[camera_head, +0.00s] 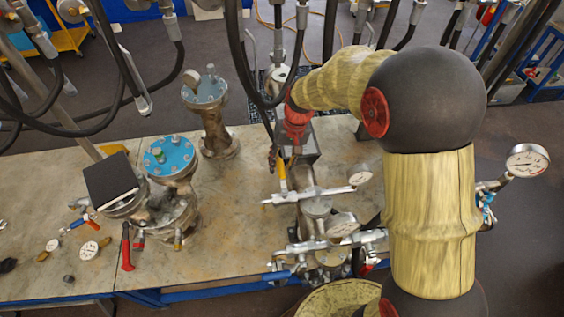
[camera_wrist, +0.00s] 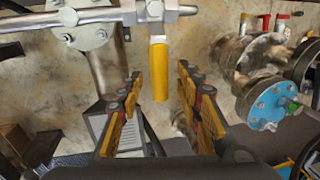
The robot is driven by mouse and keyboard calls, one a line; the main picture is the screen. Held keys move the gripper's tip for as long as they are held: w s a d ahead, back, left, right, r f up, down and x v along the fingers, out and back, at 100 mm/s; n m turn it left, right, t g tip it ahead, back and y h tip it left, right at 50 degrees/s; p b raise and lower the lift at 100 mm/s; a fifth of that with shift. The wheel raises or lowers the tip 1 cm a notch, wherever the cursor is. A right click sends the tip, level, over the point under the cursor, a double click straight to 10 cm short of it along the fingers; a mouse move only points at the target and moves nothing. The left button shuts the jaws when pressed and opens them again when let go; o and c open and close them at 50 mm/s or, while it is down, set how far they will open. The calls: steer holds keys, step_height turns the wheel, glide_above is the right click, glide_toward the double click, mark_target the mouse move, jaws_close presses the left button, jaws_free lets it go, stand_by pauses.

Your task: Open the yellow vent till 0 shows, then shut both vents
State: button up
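The yellow vent handle (camera_wrist: 159,72) hangs from a metal pipe (camera_wrist: 90,17) in the wrist view. It lies between the two fingers of my gripper (camera_wrist: 160,88), which are open with a gap on both sides. In the head view the yellow handle (camera_head: 281,177) sits at the pipe, just below my dark gripper (camera_head: 274,156). A dial gauge (camera_head: 359,174) is at that pipe's right end; its reading is too small to tell. A red handle (camera_head: 367,267) shows partly by the lower pipework; I cannot tell whether it is the other vent.
More gauges stand nearby, one lower (camera_head: 342,224) and one at the right (camera_head: 528,160). Flanged vessels with blue lids (camera_head: 168,156) (camera_head: 205,92) stand on the left of the table (camera_head: 240,215). Black hoses (camera_head: 240,55) hang overhead. A red lever (camera_head: 126,247) stands at the left.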

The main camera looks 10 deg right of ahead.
steer(key=c, duration=0.3)
jaws_close()
stand_by(0.7)
